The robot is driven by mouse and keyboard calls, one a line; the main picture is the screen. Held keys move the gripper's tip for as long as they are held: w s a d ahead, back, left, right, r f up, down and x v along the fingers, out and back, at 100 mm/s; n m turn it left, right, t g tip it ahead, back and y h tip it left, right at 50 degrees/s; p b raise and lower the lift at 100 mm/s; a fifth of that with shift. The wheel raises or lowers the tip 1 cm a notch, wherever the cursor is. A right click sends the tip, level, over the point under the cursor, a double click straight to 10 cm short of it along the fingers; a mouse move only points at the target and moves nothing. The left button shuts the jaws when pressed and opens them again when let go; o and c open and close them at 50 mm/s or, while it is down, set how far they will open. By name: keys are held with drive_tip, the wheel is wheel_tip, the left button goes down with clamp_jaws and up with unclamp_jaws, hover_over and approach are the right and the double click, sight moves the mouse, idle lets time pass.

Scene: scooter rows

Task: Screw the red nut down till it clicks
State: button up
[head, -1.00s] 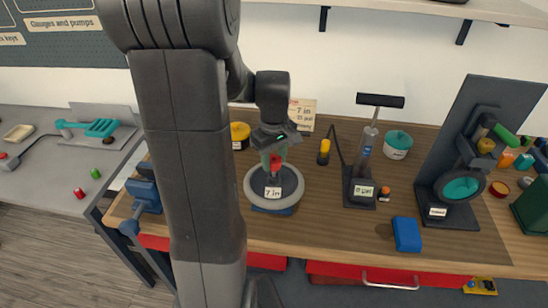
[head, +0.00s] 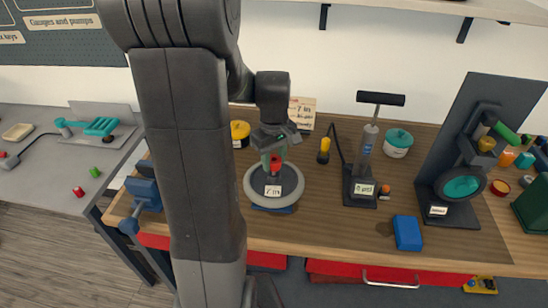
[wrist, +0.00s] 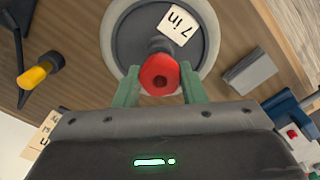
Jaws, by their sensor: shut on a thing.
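The red nut (wrist: 160,75) sits on a dark post at the middle of a round grey-rimmed wheel (wrist: 205,40), seen end-on with its dark centre hole in the wrist view. In the head view the red nut (head: 275,163) shows between my fingers, above the wheel's dark centre. My gripper (wrist: 160,88) comes from above with its two green fingers on either side of the nut, shut on it. The nut's lower threads are hidden.
A yellow-handled tool (head: 323,151), a black floor-style pump (head: 362,170) and a teal-lidded pot (head: 398,143) stand to the right. A blue block (head: 407,233) lies near the bench front. A blue vise (head: 146,193) is at the left edge. A grey block (wrist: 249,70) shows near the wheel.

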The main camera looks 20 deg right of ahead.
drive_tip(key=shift+f+b, duration=0.75)
drive_tip(key=shift+f, duration=0.35)
drive_tip(key=o, duration=1)
drive_tip(key=shift+o, duration=0.2)
drive_tip(key=shift+r, duration=0.1)
wheel_tip(320, 180, up, 14)
drive_tip(key=shift+b, duration=0.35)
drive_tip(key=shift+f, duration=0.2)
wheel_tip(320, 180, down, 14)
drive_tip(key=shift+r+p, duration=0.1)
drive_tip(key=shift+p, duration=0.3)
drive_tip(key=shift+r, duration=0.35)
